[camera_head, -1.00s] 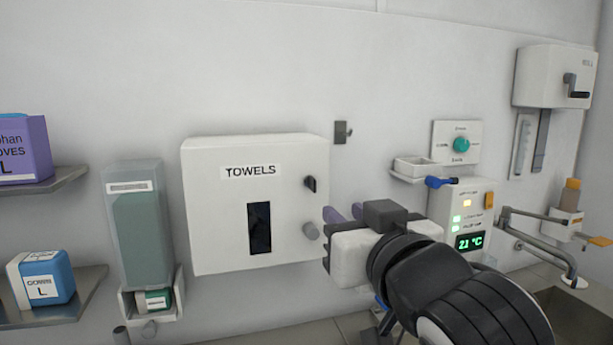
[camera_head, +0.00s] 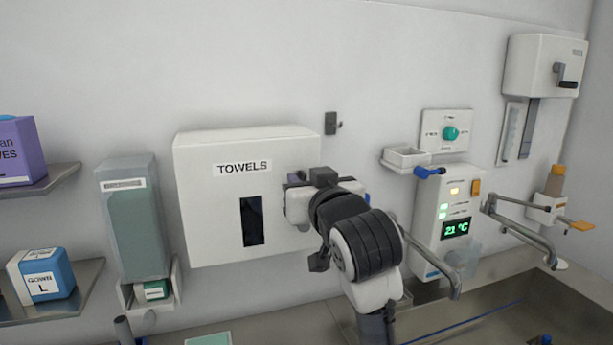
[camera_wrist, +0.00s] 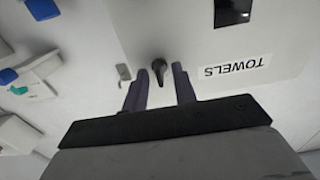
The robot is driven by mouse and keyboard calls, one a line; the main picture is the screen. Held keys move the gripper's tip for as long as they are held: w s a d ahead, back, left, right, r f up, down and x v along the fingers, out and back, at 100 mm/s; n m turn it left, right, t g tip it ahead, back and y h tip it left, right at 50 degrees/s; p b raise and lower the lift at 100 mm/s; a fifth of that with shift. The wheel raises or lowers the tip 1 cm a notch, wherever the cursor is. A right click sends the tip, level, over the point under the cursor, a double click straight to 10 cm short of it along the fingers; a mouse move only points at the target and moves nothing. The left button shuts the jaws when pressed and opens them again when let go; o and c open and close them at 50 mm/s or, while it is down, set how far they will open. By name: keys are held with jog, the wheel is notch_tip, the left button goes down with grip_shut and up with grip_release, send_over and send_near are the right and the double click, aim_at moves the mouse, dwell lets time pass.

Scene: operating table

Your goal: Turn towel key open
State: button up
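The white towel dispenser (camera_head: 205,200), labelled TOWELS, hangs on the wall and fills the upper right of the wrist view (camera_wrist: 160,25). Its dark key (camera_wrist: 159,68) shows in the wrist view, sticking out of the dispenser's front. My gripper (camera_wrist: 160,71) is open, with one purple-grey finger on each side of the key. A gap shows between the key and each finger; I cannot tell how deep the key sits between them. In the head view my gripper (camera_head: 290,195) is at the dispenser's right front, and it hides the key and the grey knob.
A small wall hook (camera_head: 331,123) is just right of the dispenser. A control panel (camera_head: 452,215) reading 21 °C and a small white tray (camera_head: 405,160) are farther right. A soap-like bottle dispenser (camera_head: 133,220) stands close on the left. A steel sink (camera_head: 440,315) lies below.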

grip_shut()
dwell(0.5)
jog(key=shift+a+f+n+b, duration=0.1)
jog(key=shift+n+b, duration=1.9)
jog(key=shift+n, duration=2.5)
jog(key=shift+a+f+n+b, duration=0.1)
jog(key=shift+n+b, duration=1.85)
jog(key=shift+n, duration=2.55)
jog(key=shift+r, duration=0.1)
